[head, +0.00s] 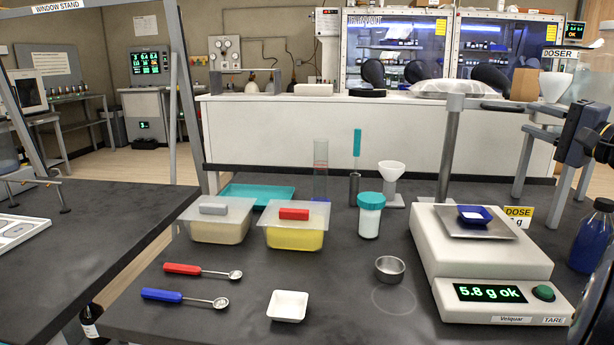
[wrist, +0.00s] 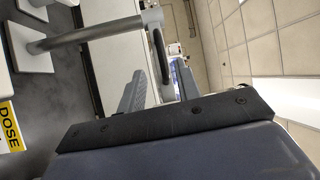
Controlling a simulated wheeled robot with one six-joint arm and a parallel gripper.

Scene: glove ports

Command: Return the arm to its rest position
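My gripper (wrist: 160,82) shows in the wrist view with its two grey fingers apart. In the head view a dark part of my arm (head: 578,130) is at the right edge, above the bench and right of the balance.
The balance (head: 482,255) reads 5.8 g ok and bears a blue weigh boat (head: 475,215). A blue bottle (head: 592,237) stands close below my arm. The doser stand (head: 530,165) and a grey post (head: 451,150) rise nearby.

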